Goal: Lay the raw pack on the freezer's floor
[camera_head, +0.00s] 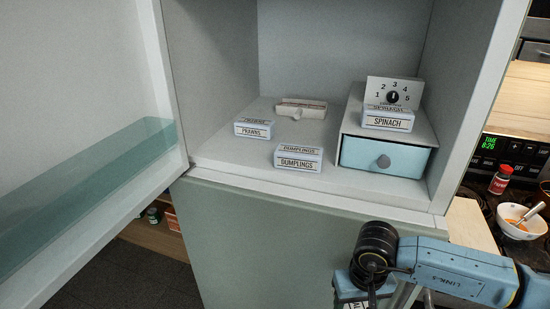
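The freezer compartment stands open, and its pale floor (222,152) shows bare patches. A prawns pack (253,133) and a dumplings pack (298,164) lie on it. A spinach pack (387,123) lies on top of the blue-fronted drawer unit. I see no pack labelled raw. My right arm comes in from the right, below the freezer opening. My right gripper (358,291) points down at the bottom edge, where its fingertips are cut off. I cannot tell whether it holds anything. My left gripper is out of view.
The open freezer door (75,80) with its teal shelf fills the left. The closed drawer (384,157) has a grey knob. A dial (393,93) and a small pale tray (301,106) are behind. A red-capped jar (501,179) and a bowl (522,221) are at right.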

